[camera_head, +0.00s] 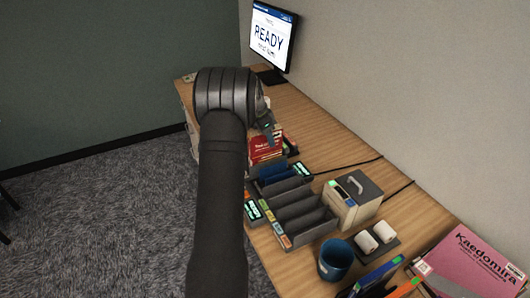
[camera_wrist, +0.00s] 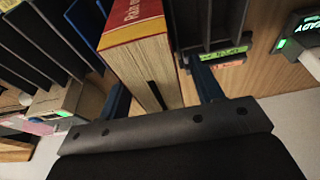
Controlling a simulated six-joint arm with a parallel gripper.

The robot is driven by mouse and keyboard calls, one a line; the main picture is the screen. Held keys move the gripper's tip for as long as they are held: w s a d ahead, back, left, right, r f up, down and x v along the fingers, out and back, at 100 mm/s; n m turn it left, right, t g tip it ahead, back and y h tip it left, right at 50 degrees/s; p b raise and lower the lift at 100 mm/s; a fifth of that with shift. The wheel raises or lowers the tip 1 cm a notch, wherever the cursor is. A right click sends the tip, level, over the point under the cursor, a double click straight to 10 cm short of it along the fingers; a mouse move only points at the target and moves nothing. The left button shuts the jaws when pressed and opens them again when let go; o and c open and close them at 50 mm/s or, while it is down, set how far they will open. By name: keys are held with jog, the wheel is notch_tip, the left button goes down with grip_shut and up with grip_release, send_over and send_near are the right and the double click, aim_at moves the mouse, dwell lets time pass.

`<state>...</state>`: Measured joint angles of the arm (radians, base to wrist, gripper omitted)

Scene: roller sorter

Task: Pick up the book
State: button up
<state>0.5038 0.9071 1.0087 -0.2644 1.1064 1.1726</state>
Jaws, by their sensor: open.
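A thick book with a red and yellow cover and cream page edges (camera_wrist: 148,68) stands in the middle of the wrist view, a little tilted in the picture. My gripper (camera_wrist: 162,92) is open, with one dark blue finger on each side of the book. I cannot tell whether either finger touches it. In the head view the red book (camera_head: 264,150) is on the desk, partly hidden by my arm. My gripper (camera_head: 268,130) is just above it there, mostly hidden behind my wrist.
A dark sorter with several slots (camera_head: 305,222) stands in front of the book. A box with a handle (camera_head: 352,200), a blue cup (camera_head: 335,260), white rolls on a dark tray (camera_head: 392,246) and a pink book (camera_head: 470,262) lie nearer. A monitor (camera_head: 272,38) stands at the far end.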

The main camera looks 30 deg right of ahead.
jog(key=shift+f, duration=0.1)
grip_shut()
jog(key=shift+d, duration=0.1)
